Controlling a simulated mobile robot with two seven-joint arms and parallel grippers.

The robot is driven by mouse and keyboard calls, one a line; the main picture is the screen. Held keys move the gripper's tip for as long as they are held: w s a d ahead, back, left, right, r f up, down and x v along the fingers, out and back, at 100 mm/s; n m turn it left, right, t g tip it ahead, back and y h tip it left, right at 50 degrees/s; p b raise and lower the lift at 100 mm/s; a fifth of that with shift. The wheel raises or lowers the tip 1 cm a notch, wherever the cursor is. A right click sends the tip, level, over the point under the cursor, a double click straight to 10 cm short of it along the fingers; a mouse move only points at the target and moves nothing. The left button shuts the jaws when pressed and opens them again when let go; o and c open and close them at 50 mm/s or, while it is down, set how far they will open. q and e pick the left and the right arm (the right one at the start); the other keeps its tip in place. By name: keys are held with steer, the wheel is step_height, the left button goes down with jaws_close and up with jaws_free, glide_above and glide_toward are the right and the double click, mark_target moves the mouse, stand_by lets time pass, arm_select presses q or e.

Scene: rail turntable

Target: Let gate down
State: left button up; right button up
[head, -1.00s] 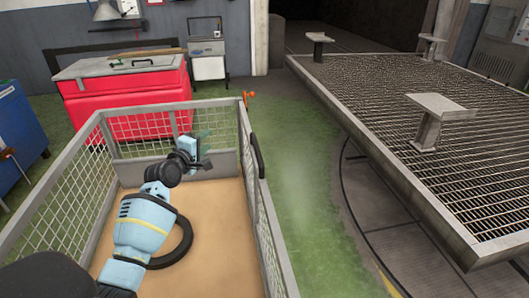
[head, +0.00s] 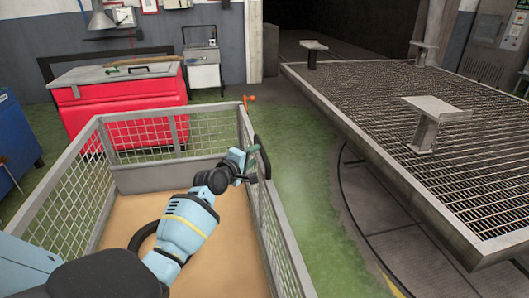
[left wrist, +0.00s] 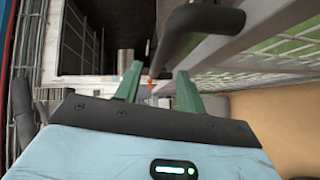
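The mesh-sided cart's right side (head: 284,232) stands upright and looks like the gate. A black bar handle (head: 264,150) is fixed near its far end. An orange latch-like piece (head: 249,99) sits at the far right corner. My left gripper (head: 252,166) is at the handle, on the cart's inner side. My right gripper is not in view.
The cart's tan floor (head: 135,212) is bare apart from my arm over it. A large grated turntable deck (head: 395,95) with raised blocks stands to the right, across a green strip of floor (head: 310,235). A red chest (head: 120,97) stands behind the cart.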

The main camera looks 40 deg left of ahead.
mark_target(262, 150)
arm_select(q)
steer(key=w, duration=0.3)
steer(key=w+f+b, duration=0.1)
steer(key=shift+w+a, duration=0.2)
steer(key=shift+a, duration=0.05)
steer(key=shift+w+b, duration=0.35)
steer(key=shift+w, duration=0.4)
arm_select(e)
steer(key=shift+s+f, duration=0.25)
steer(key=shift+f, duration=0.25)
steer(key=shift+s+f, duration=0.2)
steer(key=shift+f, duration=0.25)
arm_select(q)
steer(key=shift+c, duration=0.2)
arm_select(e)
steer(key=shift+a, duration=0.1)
arm_select(q)
jaws_close()
